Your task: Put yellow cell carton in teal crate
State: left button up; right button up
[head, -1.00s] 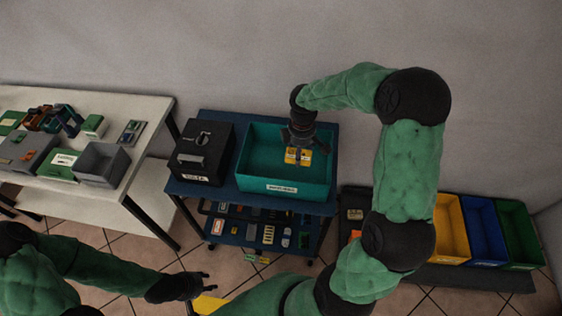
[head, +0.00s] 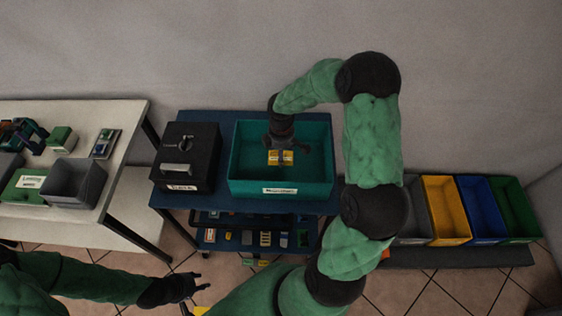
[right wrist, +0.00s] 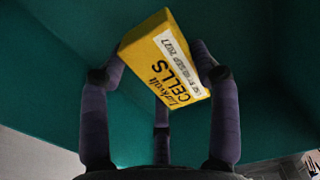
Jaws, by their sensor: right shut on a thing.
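The yellow cell carton (head: 280,158) has a white label and the printed word CELLS, readable in the right wrist view (right wrist: 168,62). My right gripper (head: 283,148) is shut on it, with fingers on both sides of the carton (right wrist: 160,70). It holds the carton over the inside of the teal crate (head: 247,180); I cannot tell whether the carton touches the crate floor. The crate stands on a blue cart and its walls fill the background of the right wrist view. My left gripper (head: 196,286) is low at the bottom of the head view, with fingers apart and nothing between them.
A black box (head: 186,155) with a handle stands left of the crate on the blue cart (head: 220,120). The cart's lower shelf holds several small items. A white table (head: 125,125) with a grey bin (head: 75,182) is at left. Yellow, blue and green bins (head: 446,208) stand at right.

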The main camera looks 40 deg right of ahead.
notch_tip(320, 180, down, 4)
jog(key=shift+s+r+b, duration=0.1)
jog(key=shift+b, duration=0.45)
jog(key=shift+f, duration=0.45)
jog(key=shift+r, duration=0.1)
jog(key=o, duration=0.8)
jog(key=shift+f, duration=0.2)
jog(key=o, duration=0.4)
